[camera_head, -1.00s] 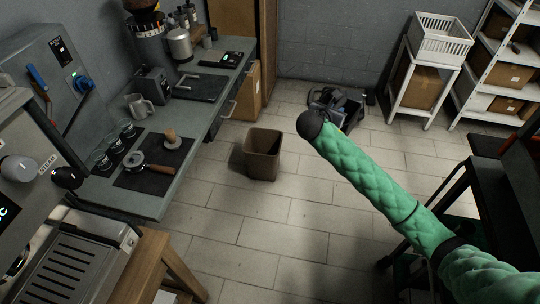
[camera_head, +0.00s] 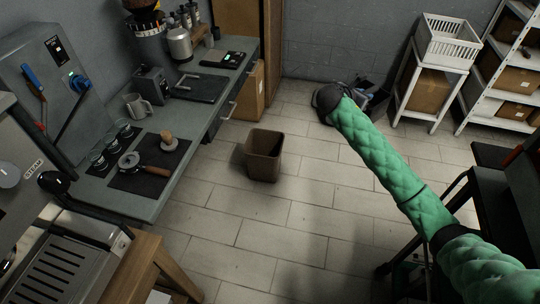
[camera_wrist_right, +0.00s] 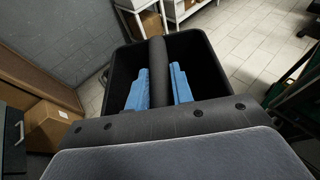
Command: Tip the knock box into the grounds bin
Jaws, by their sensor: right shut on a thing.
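The knock box (camera_wrist_right: 205,57) is a black open box with a dark bar across it, and it fills the middle of the right wrist view. My right gripper (camera_wrist_right: 159,82) has its blue fingers on either side of the bar and is shut on the knock box. In the head view, the right gripper's end (camera_head: 352,97) and the knock box (camera_head: 376,101) are partly hidden behind my green arm. The brown grounds bin (camera_head: 264,155) stands upright and open on the tiled floor, left of the held box and apart from it. My left gripper is not in view.
A counter (camera_head: 190,128) with cups, a portafilter (camera_head: 130,160) and a grinder runs along the left. A white stand (camera_head: 425,95) with a basket (camera_head: 446,42) and a shelf rack (camera_head: 503,65) stand at the back right. A dark table is at the right. Floor around the bin is clear.

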